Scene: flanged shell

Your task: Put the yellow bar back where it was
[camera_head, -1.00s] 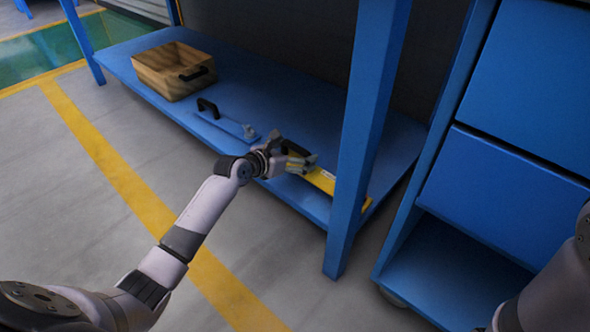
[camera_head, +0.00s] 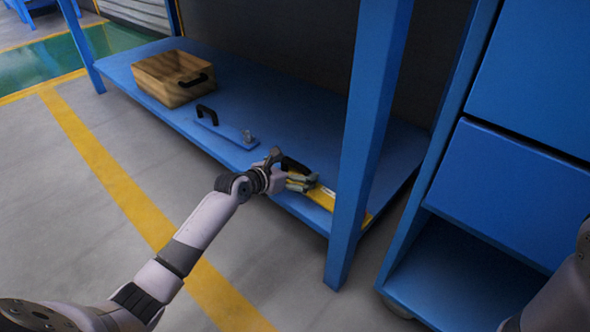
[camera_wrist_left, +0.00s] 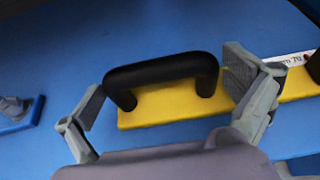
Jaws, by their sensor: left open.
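The yellow bar (camera_head: 325,195) lies on the blue lower shelf (camera_head: 262,103), near its front edge and partly behind the blue post. It has a black handle (camera_wrist_left: 162,72), and a white label shows at its right in the left wrist view. My left gripper (camera_head: 300,178) is open at the handle end of the bar. In the left wrist view its fingers (camera_wrist_left: 165,100) stand apart on either side of the black handle. Whether they touch the handle or bar I cannot tell. Only part of my right arm shows at the right edge; its gripper is out of view.
A blue bar with a black handle (camera_head: 222,128) lies on the shelf left of my gripper. A wooden box (camera_head: 165,75) stands farther left. The blue post (camera_head: 362,145) rises close to the right of my gripper. A blue cabinet (camera_head: 510,190) stands at the right.

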